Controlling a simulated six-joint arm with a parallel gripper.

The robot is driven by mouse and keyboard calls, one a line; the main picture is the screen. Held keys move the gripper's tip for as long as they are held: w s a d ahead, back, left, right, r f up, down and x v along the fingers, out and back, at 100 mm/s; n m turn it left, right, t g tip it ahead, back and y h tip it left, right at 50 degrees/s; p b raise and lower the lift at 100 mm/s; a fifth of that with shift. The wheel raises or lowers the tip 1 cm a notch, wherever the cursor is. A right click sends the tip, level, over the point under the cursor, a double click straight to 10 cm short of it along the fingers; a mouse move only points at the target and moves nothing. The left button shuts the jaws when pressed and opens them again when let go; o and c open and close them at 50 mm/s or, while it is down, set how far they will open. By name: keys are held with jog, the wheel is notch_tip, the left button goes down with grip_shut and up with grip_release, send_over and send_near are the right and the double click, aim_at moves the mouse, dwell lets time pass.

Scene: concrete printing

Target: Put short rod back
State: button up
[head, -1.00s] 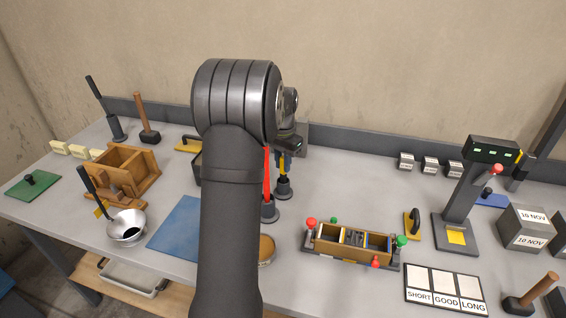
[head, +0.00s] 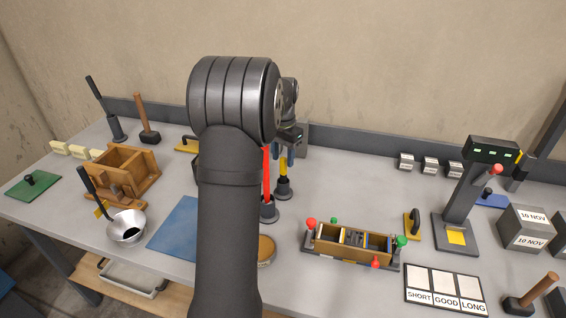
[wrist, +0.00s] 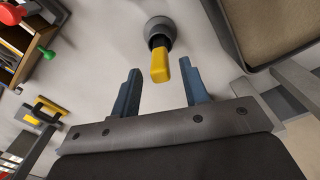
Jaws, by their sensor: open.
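The short yellow rod (head: 283,166) stands upright in a dark round holder (head: 283,188) on the bench. In the wrist view the yellow rod (wrist: 160,66) sits in the mouth of the grey holder (wrist: 160,30), its top pointing towards my gripper. My gripper (wrist: 159,65) is open, with one blue finger on either side of the rod's end and gaps showing between. In the head view my gripper (head: 291,150) is just above the rod, partly hidden by my arm. A longer red rod (head: 266,175) stands in its own holder (head: 269,211) in front.
A wooden mould (head: 352,243) with coloured knobs stands to the right, beside a yellow-based float (head: 412,224). A label board (head: 445,282) lies at the front. A blue mat (head: 178,226) lies left of my arm. Bare bench lies right of the rods.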

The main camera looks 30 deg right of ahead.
notch_tip(320, 180, up, 9)
jog(key=shift+r, duration=0.15)
dwell(0.4)
jog(key=shift+f, duration=4.25)
